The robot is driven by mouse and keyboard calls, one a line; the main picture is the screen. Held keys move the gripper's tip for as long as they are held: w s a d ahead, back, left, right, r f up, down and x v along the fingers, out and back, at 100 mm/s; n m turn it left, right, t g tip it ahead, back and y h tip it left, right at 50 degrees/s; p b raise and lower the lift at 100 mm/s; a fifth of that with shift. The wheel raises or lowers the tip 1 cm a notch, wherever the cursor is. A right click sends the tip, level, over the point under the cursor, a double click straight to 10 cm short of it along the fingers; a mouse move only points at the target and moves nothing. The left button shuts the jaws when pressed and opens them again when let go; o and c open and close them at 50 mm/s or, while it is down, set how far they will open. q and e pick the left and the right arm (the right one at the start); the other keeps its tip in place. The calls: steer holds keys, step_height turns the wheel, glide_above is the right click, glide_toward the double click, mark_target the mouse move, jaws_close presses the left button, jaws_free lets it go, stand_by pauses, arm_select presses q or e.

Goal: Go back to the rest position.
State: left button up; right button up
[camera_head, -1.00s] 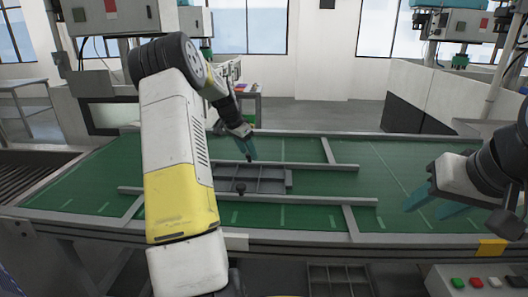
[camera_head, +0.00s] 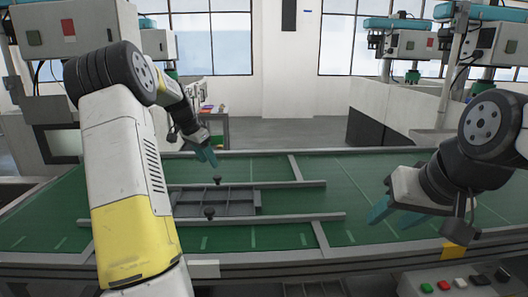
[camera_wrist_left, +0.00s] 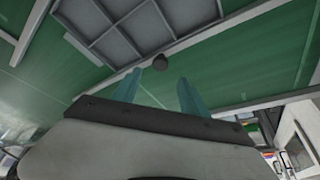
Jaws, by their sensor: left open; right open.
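My left gripper (camera_head: 206,156) is open and empty above the far side of the conveyor, near a grey compartment tray (camera_head: 240,209). My right gripper (camera_head: 382,205) is open and empty above the right part of the green belt.
Grey rails (camera_head: 290,219) frame the tray on the green belt (camera_head: 380,230). A button panel (camera_head: 460,280) stands at the front right. Machines with teal tops (camera_head: 405,24) stand at the back right. A grey control box (camera_head: 70,30) is at the back left.

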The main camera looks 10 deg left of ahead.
arm_select(q)
steer(key=s+d+r+n+y, duration=0.1)
steer(key=s+d+r, duration=0.4)
steer(key=s+d, duration=0.2)
steer(key=s+d+r+n, duration=0.1)
steer(key=s+d+r, duration=0.5)
steer(key=s+d, duration=0.2)
steer(key=s+d+f+n+t, duration=0.1)
steer(key=s+d, duration=0.2)
steer(key=s, duration=0.6)
steer(key=s+d+f+n+t+h, duration=0.1)
steer(key=s+d, duration=0.3)
steer(key=s, duration=0.6)
steer(key=shift+s+f+n, duration=0.25)
steer(key=shift+f+n, duration=0.45)
